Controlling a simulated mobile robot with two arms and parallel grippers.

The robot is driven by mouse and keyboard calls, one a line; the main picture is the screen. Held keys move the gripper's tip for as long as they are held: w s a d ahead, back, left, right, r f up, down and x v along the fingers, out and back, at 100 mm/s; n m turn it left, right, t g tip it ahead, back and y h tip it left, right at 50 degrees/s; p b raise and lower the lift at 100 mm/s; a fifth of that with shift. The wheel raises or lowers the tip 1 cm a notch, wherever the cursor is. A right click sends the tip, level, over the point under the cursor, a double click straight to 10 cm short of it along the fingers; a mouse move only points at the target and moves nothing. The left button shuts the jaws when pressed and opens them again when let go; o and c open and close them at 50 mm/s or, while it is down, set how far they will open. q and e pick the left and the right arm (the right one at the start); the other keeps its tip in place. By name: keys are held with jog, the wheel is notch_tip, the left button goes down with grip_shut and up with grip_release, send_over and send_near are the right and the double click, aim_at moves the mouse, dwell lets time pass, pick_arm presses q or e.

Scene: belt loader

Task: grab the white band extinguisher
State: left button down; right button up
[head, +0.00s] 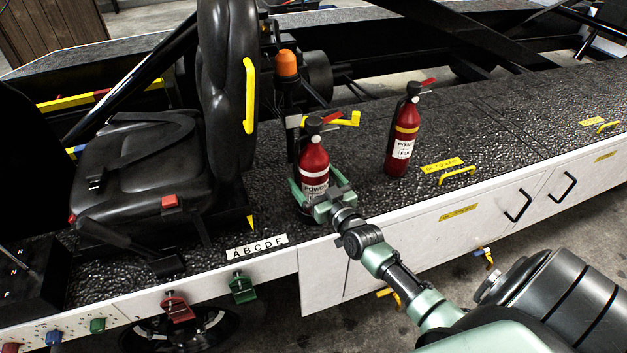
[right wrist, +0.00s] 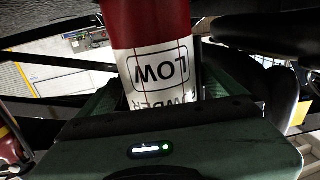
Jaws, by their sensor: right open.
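My left gripper is not in view.
A black seat (head: 140,165) is at the left. An orange-capped post (head: 287,65) stands just behind the white band extinguisher. Yellow handle (head: 457,176) lies on the deck at right.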

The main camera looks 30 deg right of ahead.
jog(key=c, duration=2)
jog(key=shift+r, duration=0.2)
grip_shut()
